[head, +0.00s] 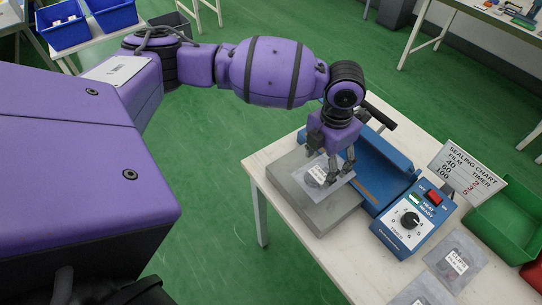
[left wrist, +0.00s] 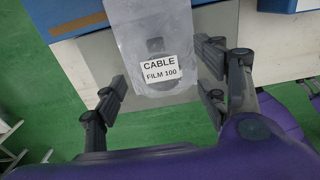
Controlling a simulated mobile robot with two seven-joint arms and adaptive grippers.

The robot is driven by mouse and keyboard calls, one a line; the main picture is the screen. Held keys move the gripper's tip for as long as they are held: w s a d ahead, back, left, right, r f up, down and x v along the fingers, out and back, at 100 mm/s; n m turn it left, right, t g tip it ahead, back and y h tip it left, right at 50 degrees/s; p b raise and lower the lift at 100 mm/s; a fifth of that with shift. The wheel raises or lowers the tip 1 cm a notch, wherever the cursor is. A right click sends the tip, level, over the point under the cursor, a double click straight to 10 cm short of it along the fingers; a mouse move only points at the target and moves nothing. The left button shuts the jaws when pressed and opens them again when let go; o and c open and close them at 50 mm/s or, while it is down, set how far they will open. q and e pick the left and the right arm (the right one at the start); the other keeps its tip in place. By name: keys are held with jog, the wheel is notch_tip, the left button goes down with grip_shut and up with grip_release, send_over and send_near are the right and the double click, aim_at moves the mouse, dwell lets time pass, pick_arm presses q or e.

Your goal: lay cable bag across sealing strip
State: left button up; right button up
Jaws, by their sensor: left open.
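The cable bag (head: 316,180) is a clear pouch with a white label. It appears to lie on the grey platform (head: 330,212) beside the blue sealer (head: 381,149). In the left wrist view the bag (left wrist: 150,35) shows the label "CABLE FILM 100", with a dark item behind it. My left gripper (head: 341,176) is open, low over the bag. In the left wrist view its fingers (left wrist: 163,85) stand apart on either side of the bag. A brown strip (head: 374,184) shows along the sealer, partly hidden by my gripper.
The sealer's control box (head: 402,222) has a dial, red switch and green "HEAT READY" lamp. A sealing chart (head: 467,174) and a green bin (head: 508,222) stand to the right. Another labelled bag (head: 455,262) lies in front. Bare white tabletop (head: 352,277) shows near the front edge.

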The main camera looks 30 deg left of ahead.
aim_at(320, 173)
pick_arm(q)
notch_tip(320, 173, up, 8)
dwell(0.7)
